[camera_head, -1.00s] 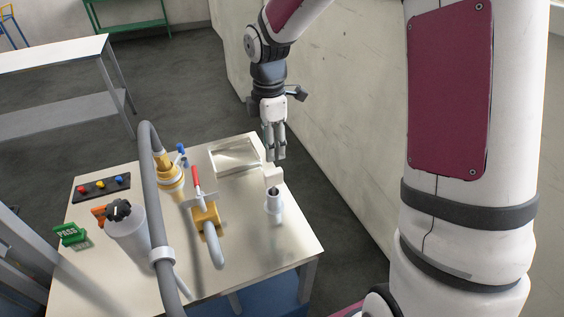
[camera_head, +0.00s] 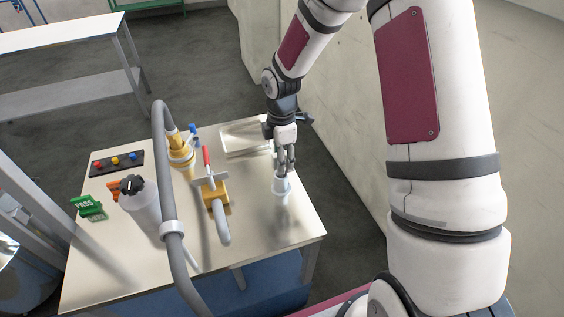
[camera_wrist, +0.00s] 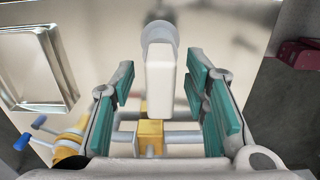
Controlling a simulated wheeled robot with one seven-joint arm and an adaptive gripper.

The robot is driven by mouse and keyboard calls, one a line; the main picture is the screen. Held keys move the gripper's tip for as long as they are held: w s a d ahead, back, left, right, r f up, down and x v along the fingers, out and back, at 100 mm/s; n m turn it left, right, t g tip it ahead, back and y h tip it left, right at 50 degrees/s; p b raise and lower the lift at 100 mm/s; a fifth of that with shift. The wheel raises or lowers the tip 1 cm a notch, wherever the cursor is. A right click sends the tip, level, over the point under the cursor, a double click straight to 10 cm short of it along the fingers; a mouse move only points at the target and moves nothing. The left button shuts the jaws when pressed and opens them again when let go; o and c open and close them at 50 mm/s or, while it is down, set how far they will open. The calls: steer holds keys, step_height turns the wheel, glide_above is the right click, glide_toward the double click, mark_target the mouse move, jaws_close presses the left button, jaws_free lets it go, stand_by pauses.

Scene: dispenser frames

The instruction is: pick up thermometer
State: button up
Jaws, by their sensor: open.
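A white rounded block (camera_wrist: 160,75), which looks like the thermometer, stands up from the table between my fingers in the wrist view. A pale round cup-like part (camera_wrist: 160,35) shows at its far end; I cannot tell whether they are one piece. In the head view the cup-like part (camera_head: 281,187) stands on the table's right side, and my fingers hide most of the white block. My gripper (camera_head: 285,164) is open, pointing down just above the cup-like part. In the wrist view its green pads (camera_wrist: 163,88) lie on both sides of the block, with a gap visible at each side.
A shallow metal tray (camera_head: 243,139) lies behind, near the table's back edge. A yellow valve with a red lever (camera_head: 214,193), a grey hose (camera_head: 170,225), a white canister (camera_head: 144,208) and a green PASS sign (camera_head: 87,205) stand to the left. The table's front right is clear.

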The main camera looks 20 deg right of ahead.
steer(key=shift+f, duration=1.4)
steer(key=shift+c, duration=0.3)
jaws_close()
